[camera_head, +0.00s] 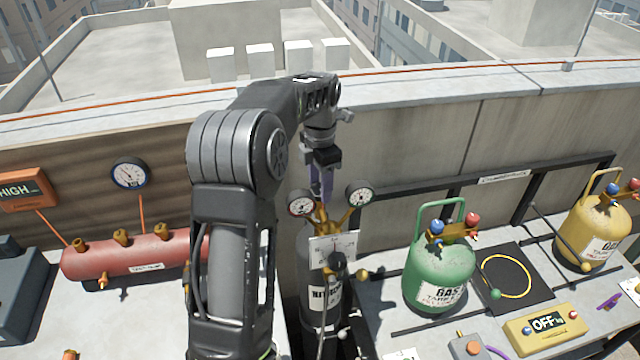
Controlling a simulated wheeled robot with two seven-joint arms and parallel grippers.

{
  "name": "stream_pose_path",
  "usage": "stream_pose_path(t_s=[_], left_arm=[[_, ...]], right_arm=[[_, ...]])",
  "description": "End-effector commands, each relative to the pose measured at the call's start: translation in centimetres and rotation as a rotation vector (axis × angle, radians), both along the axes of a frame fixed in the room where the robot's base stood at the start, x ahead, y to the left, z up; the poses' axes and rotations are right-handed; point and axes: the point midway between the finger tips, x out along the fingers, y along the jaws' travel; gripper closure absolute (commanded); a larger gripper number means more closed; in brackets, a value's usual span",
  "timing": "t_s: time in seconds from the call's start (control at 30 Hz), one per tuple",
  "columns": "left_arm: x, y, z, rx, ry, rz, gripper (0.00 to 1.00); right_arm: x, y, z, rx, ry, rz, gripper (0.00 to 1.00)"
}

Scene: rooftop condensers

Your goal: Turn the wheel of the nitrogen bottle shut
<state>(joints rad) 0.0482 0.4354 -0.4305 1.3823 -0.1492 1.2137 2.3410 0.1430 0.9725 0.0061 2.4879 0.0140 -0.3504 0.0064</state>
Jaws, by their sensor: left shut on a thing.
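The nitrogen bottle (315,285) stands upright in the middle, dark with a white label partly hidden by a hose and fittings. On top sits a brass valve and regulator (324,217) with two round gauges (301,203) and (360,194). My left arm comes up from below and bends down over the bottle. My left gripper (321,190), with purple fingers, points down at the top of the brass valve and is shut on the wheel, which the fingers hide almost wholly. My right gripper is not in view.
A green gas bottle (437,270) stands right of the nitrogen bottle, a yellow one (593,234) at the far right. A red tank (130,256) lies at left under a gauge (129,174). A yellow OFF box (546,327) sits at front right. A parapet (440,140) closes the back.

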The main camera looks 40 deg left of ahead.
Motion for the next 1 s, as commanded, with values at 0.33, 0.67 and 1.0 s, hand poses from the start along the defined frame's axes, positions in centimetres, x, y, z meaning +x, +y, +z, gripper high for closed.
stream_pose_path(t_s=[0.33, 0.67, 1.0], left_arm=[[-0.01, -0.02, 0.03, 0.000, 0.000, -0.001, 0.95], [0.00, -0.01, 0.05, -0.001, 0.000, -0.057, 0.95], [0.00, 0.02, 0.07, 0.000, 0.001, -0.267, 0.95]], right_arm=[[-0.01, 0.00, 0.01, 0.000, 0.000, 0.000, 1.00], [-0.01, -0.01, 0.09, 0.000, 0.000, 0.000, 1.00], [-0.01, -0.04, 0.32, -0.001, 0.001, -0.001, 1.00]])
